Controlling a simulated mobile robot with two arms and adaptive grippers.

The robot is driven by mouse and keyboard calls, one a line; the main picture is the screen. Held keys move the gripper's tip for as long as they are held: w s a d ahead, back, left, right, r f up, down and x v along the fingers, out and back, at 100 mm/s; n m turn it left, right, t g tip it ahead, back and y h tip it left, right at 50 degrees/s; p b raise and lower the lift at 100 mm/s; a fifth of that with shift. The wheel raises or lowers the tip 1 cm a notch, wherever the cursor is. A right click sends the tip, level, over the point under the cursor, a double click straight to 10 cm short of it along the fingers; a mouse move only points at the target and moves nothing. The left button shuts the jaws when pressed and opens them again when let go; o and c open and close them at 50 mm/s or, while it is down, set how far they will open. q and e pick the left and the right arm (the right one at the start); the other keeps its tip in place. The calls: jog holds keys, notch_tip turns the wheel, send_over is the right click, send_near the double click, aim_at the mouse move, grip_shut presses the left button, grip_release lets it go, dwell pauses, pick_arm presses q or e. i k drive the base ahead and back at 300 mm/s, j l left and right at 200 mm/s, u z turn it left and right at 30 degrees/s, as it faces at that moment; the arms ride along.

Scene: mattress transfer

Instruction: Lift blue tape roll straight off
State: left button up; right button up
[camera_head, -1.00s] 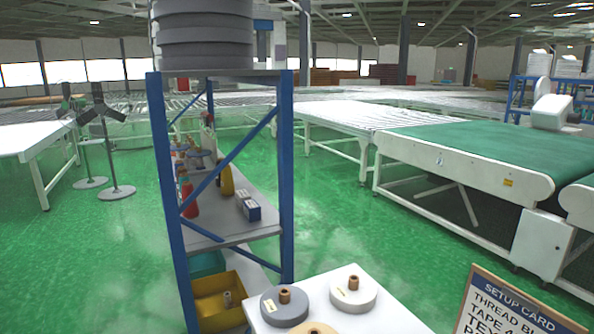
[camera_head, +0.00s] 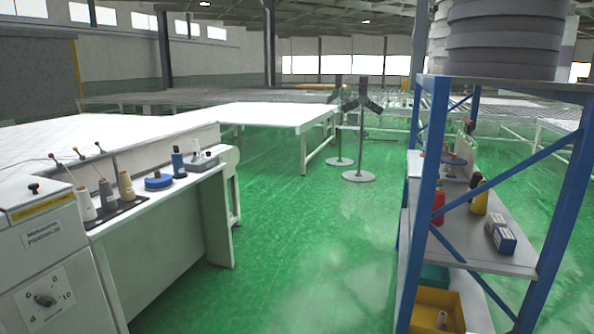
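A flat blue roll (camera_head: 158,182) lies on the narrow white ledge of the machine at the left, with a small dark piece showing at its top middle. I take it for the blue tape roll; its details are too small to be sure. Neither of my grippers is in view.
On the ledge, several thread cones (camera_head: 105,193) stand left of the roll; a dark blue bottle (camera_head: 178,162) and a small grey device (camera_head: 201,161) stand right of it. The rack (camera_head: 425,200) is at the right. Green floor (camera_head: 290,240) between is clear.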

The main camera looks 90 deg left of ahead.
aim_at(158, 181)
jog(key=u, duration=2.8)
